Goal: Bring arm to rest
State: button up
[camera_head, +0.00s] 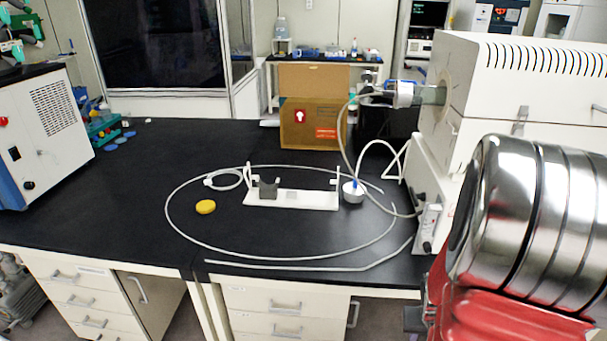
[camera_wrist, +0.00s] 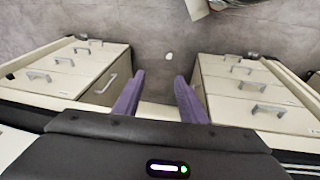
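My arm (camera_head: 520,240) fills the lower right of the head view, with a silver ribbed part above a red part. In the wrist view my gripper (camera_wrist: 159,78) shows two purple fingers standing apart, with bare floor and a pale cabinet edge visible between them. Nothing is held between the fingers. In the wrist view it faces the grey floor (camera_wrist: 150,45) between two drawer cabinets, the left one (camera_wrist: 75,68) and the right one (camera_wrist: 245,85).
The black bench (camera_head: 120,215) carries a white stand (camera_head: 310,199), a yellow round object (camera_head: 206,207) and a looped tube (camera_head: 290,256). The white machine (camera_head: 510,95) stands at the right behind my arm. A cardboard box (camera_head: 313,110) stands at the back.

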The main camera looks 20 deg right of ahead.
jog(key=w+a+r+n+t+y, duration=0.1)
jog(key=w+a+r+n+t, duration=0.1)
jog(key=a+r, duration=1.1)
jog(key=w+a+r+n+t+y, duration=0.1)
jog(key=a+r+n, duration=0.4)
jog(key=a+r, duration=0.8)
jog(key=w+a+t, duration=0.1)
jog(key=w+a, duration=0.1)
jog(key=a, duration=0.3)
jog(key=shift+w+y, duration=0.2)
jog(key=shift+y, duration=0.2)
jog(key=shift+a, duration=0.1)
